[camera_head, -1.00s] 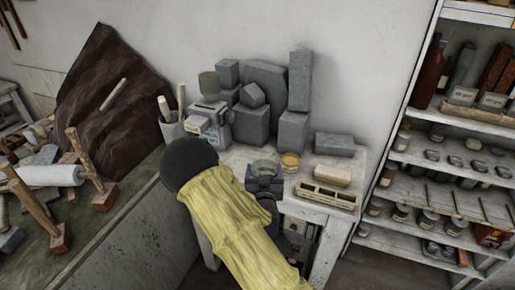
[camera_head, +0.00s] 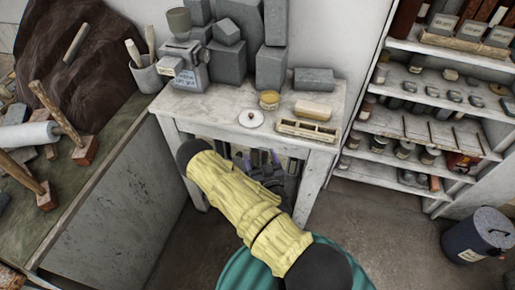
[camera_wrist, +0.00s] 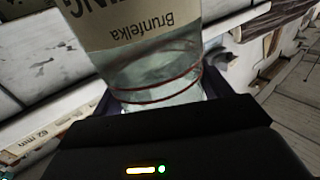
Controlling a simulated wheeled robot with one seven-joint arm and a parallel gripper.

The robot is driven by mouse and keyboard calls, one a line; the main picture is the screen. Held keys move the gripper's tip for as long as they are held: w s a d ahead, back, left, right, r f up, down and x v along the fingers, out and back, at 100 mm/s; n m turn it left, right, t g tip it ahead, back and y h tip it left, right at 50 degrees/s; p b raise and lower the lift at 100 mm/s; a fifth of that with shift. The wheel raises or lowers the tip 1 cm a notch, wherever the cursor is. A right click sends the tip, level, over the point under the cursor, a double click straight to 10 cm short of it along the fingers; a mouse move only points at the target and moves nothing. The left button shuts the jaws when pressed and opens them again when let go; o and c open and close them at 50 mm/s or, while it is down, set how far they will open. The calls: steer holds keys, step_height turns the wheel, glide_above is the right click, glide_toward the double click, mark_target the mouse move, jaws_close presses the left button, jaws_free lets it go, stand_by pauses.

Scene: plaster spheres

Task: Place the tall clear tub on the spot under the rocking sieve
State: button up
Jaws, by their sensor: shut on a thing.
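A clear tub (camera_wrist: 160,75) with thin red lines and a beige label reading "Brunfelka" fills the middle of the wrist view. My gripper (camera_head: 262,160) is shut on it, in front of the table and below its top edge in the head view. There the tub is mostly hidden by my gripper and arm. A grey machine (camera_head: 188,68) with a cup-like hopper (camera_head: 179,21) and pale labels stands on the left of the tabletop. I cannot tell whether it is the rocking sieve. No marked spot is clearly visible.
On the white table (camera_head: 215,110) lie a round white disc with a knob (camera_head: 251,119), a yellowish tub (camera_head: 269,100), a pale block (camera_head: 313,109) and a slotted tray (camera_head: 307,131). Grey blocks (camera_head: 271,67) stand behind. Shelves (camera_head: 400,125) are right; a dark bin (camera_head: 477,236) stands on the floor.

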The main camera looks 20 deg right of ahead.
steer(key=shift+n+y, duration=0.4)
steer(key=shift+y, duration=0.1)
steer(key=f, duration=0.1)
steer(key=s+f, duration=0.1)
steer(key=f, duration=0.1)
steer(key=s+f, duration=0.1)
steer(key=shift+s+d+f, duration=0.15)
steer(key=shift+d+f, duration=0.2)
steer(key=shift+d, duration=0.05)
step_height(320, 180, down, 10)
steer(key=b, duration=1)
steer(key=shift+d+r, duration=0.1)
